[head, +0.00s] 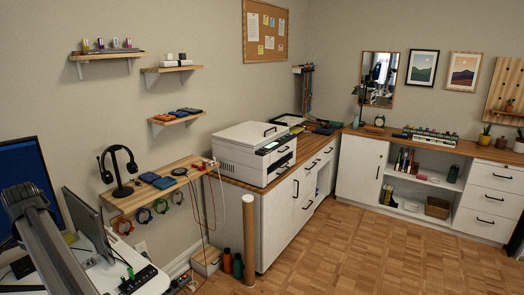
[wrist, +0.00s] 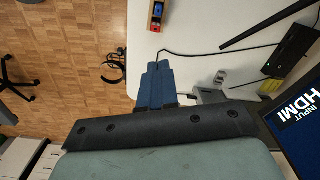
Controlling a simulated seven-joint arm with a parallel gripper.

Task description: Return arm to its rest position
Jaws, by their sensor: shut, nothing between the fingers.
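In the wrist view my gripper (wrist: 154,66) shows its two blue fingers side by side, shut with nothing between them. It is over or near the edge of the white desk (wrist: 200,50), with parquet floor to the left in that view. Its exact height above the desk is hard to tell. In the head view a grey part of my arm reaches up from the lower left in front of the desk. My fingertips cannot be made out there.
A monitor (wrist: 300,125) showing "HDMI INPUT" stands close by. A wall shelf (head: 150,190) holds headphones (head: 119,168). A printer (head: 255,152) stands beyond. The middle floor is clear.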

